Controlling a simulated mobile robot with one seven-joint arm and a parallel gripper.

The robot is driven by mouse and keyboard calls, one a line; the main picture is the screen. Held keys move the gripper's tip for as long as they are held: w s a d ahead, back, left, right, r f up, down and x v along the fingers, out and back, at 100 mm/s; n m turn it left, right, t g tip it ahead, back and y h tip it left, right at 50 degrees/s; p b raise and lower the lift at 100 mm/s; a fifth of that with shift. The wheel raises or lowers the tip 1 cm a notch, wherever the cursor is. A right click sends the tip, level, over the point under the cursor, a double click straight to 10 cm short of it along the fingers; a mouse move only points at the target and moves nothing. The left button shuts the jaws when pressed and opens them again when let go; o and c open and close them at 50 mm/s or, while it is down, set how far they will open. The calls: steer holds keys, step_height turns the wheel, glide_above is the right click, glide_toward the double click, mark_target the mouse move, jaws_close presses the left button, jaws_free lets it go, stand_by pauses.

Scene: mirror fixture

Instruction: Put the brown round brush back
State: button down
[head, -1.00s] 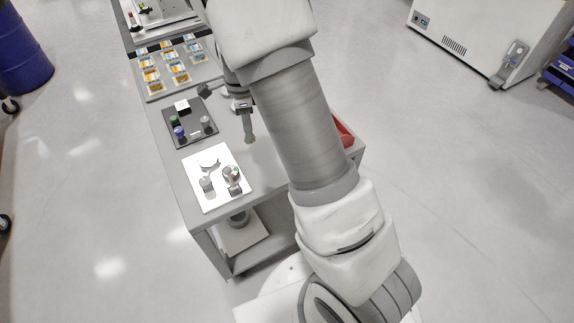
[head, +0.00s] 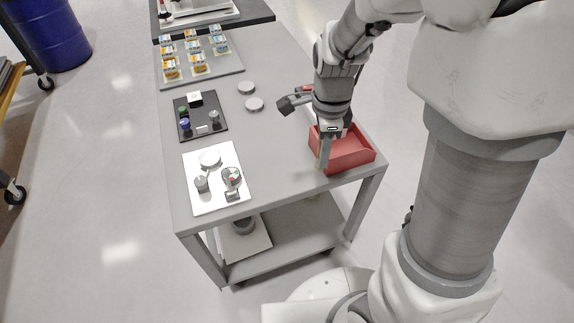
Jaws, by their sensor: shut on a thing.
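My gripper (head: 327,140) points down at the left wall of an open red bin (head: 349,157), at the right front of the table. It is shut on a narrow grey-brown thing (head: 323,156), which I take to be the brown round brush. The brush hangs upright below the fingers. Its lower end is at the bin's left side; I cannot tell whether it is inside the bin or beside it.
The grey table (head: 285,165) has a white plate with a fixture (head: 218,177) at front left. A dark tray with coloured knobs (head: 200,118) lies behind it. Several yellow and blue blocks stand on a grey board (head: 229,68) farther back.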

steer(key=w+a+f, duration=0.2)
steer(key=a, duration=0.1)
steer(key=w+a+f+b, duration=0.1)
steer(key=w+a+f, duration=0.1)
steer(key=a, duration=0.1)
steer(key=w+a+f, duration=0.2)
steer(key=a+f, duration=0.1)
steer(key=shift+w+a, duration=0.1)
steer(key=shift+a, duration=0.2)
steer(key=shift+f+b, duration=0.65)
steer(key=shift+f, duration=1.35)
steer(key=shift+f, duration=0.2)
steer(key=c, duration=0.7)
jaws_free()
steer(key=shift+r, duration=0.15)
